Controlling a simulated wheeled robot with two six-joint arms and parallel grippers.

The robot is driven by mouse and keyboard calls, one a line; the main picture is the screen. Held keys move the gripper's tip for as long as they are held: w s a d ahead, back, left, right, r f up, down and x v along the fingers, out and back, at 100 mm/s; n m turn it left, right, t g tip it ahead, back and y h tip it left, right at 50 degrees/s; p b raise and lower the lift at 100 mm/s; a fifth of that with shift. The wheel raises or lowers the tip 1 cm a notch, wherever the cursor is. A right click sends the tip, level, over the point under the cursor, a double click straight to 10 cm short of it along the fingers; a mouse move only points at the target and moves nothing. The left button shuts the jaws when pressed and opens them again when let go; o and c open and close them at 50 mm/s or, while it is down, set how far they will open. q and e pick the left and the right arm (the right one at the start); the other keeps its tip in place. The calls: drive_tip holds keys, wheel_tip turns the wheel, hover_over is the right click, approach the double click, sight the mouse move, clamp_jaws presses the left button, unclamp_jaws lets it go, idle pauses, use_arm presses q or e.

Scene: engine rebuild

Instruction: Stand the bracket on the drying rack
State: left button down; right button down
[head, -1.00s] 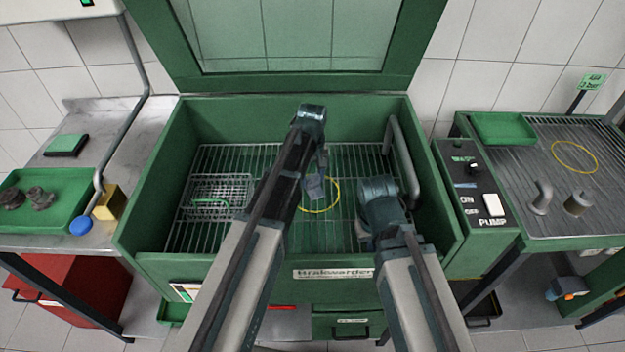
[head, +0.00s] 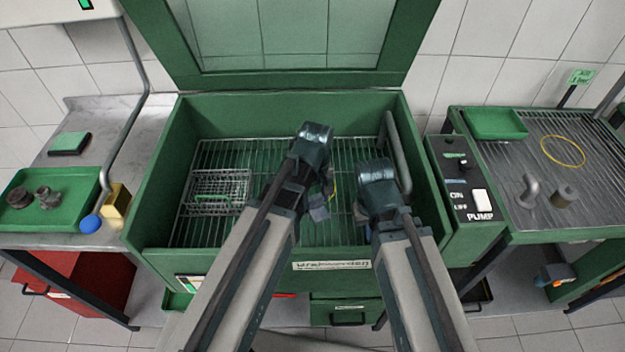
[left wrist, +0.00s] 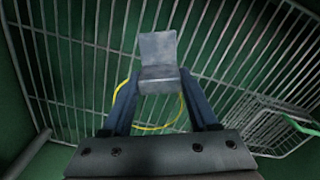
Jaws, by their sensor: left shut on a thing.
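My left gripper (head: 321,198) is shut on the grey bracket (head: 319,213), above the wire grid inside the green wash basin. In the left wrist view the L-shaped bracket (left wrist: 158,62) sits between both fingers, with the grid and a yellow ring behind it. The drying rack (head: 595,175), a ribbed grey surface, stands at the right. A yellow ring (head: 563,151) marks a clear spot on it.
A bent pipe (head: 529,190) and a grey cylinder (head: 564,196) stand at the rack's front. A green tray (head: 496,124) sits at its back left. The pump control box (head: 462,190) and basin wall lie between. A wire basket (head: 218,190) is in the basin's left.

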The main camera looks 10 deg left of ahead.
use_arm(q)
drive_tip(key=shift+s+d+r, duration=0.1)
drive_tip(key=shift+s+d, duration=0.1)
drive_tip(key=shift+s, duration=0.45)
drive_tip(key=shift+s+d+r, duration=0.1)
drive_tip(key=shift+s+d, duration=0.1)
drive_tip(key=shift+s, duration=0.45)
use_arm(e)
drive_tip(key=shift+r, duration=0.15)
